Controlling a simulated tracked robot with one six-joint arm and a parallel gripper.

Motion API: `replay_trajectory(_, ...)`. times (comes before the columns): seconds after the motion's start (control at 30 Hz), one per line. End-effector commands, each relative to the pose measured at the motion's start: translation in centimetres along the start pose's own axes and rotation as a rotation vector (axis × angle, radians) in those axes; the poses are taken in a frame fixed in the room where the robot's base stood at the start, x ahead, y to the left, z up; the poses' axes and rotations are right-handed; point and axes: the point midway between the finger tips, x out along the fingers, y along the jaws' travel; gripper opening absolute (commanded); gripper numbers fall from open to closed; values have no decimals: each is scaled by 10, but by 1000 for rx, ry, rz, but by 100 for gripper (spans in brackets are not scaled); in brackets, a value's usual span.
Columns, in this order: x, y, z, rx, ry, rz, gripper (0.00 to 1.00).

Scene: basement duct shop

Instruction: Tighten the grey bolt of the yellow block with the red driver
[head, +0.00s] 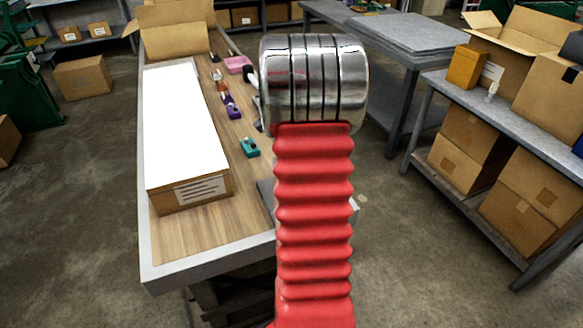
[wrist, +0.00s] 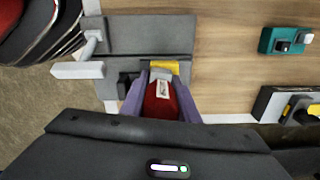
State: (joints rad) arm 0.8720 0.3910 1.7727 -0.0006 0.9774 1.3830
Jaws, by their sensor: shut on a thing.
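My gripper (wrist: 161,80) shows in the wrist view, its two purple fingers shut on the red driver (wrist: 160,104). The driver has a white label on its red body; its tip is not visible. A yellow block (wrist: 166,66) shows as a narrow strip just beyond the fingertips, against a grey vise-like fixture (wrist: 140,38) at the table's edge. I cannot tell whether the driver touches the block. The grey bolt is not visible. In the head view my arm hides the gripper, driver and yellow block.
A teal block (wrist: 284,40) lies to the right, also in the head view (head: 249,148). A dark holder with a yellow part (wrist: 292,106) is at the right edge. A long white-topped box (head: 184,125) fills the table's left side. Purple pieces (head: 234,110) lie farther back.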

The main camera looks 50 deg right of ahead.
Motion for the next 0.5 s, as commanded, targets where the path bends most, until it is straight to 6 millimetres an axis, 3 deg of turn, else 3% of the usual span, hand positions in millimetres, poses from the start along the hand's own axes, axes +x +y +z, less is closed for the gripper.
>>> replay_trajectory(0.5, -2, 1, 0, -142, -1, 2, 6)
